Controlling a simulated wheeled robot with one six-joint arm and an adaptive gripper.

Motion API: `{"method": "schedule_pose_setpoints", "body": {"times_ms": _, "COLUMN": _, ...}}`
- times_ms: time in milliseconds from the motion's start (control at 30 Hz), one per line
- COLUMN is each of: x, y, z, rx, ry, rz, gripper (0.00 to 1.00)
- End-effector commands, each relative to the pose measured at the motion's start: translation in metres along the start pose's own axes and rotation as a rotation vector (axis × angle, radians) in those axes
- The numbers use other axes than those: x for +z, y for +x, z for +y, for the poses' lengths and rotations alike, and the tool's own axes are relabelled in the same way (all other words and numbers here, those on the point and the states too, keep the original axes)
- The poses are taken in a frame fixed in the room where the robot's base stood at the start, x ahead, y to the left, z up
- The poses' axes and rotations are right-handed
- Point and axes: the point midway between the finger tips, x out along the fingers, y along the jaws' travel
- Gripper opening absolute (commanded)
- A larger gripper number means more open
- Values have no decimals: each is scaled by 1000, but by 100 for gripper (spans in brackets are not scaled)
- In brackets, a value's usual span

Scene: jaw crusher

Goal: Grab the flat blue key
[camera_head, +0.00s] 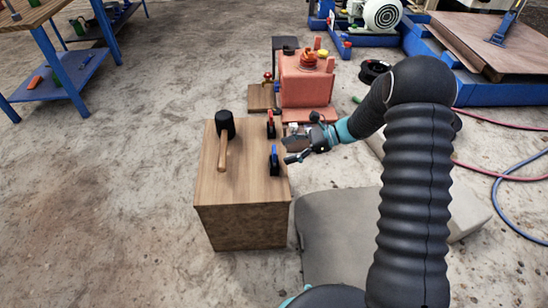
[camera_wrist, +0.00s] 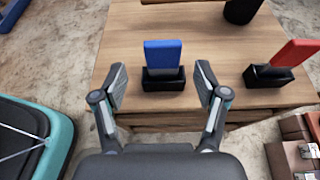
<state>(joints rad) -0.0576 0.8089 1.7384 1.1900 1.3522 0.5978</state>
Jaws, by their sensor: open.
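The flat blue key (camera_wrist: 163,54) stands upright in a black holder (camera_wrist: 164,80) on the wooden box top, near the edge closest to my gripper. In the head view the blue key (camera_head: 274,153) sits at the right edge of the box. My gripper (camera_wrist: 161,87) is open and empty. Its two fingers are spread to the left and right of the blue key and its holder, and I see no contact. In the head view my gripper (camera_head: 294,151) is just right of the blue key.
A red key (camera_wrist: 296,52) stands in another black holder right of the blue one. A black mallet (camera_head: 225,125) with a wooden handle lies on the wooden box (camera_head: 242,190). A red machine (camera_head: 305,80) stands behind. Hoses lie on the floor at right.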

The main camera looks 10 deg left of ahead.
Motion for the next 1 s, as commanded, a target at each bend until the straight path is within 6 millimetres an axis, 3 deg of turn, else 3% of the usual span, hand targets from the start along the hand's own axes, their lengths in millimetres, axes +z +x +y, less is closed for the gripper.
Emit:
{"method": "schedule_pose_setpoints", "body": {"times_ms": 400, "x": 0, "y": 48, "z": -3, "rx": 3, "ry": 0, "rz": 0, "gripper": 73}}
{"method": "schedule_pose_setpoints", "body": {"times_ms": 633, "x": 0, "y": 50, "z": -3, "rx": 1, "ry": 0, "rz": 0, "gripper": 73}}
{"method": "schedule_pose_setpoints", "body": {"times_ms": 667, "x": 0, "y": 50, "z": -3, "rx": 1, "ry": 0, "rz": 0, "gripper": 68}}
{"method": "schedule_pose_setpoints", "body": {"times_ms": 933, "x": 0, "y": 50, "z": -3, "rx": 1, "ry": 0, "rz": 0, "gripper": 0}}
{"method": "schedule_pose_setpoints", "body": {"times_ms": 1000, "x": 0, "y": 50, "z": -3, "rx": 1, "ry": -1, "rz": 0, "gripper": 0}}
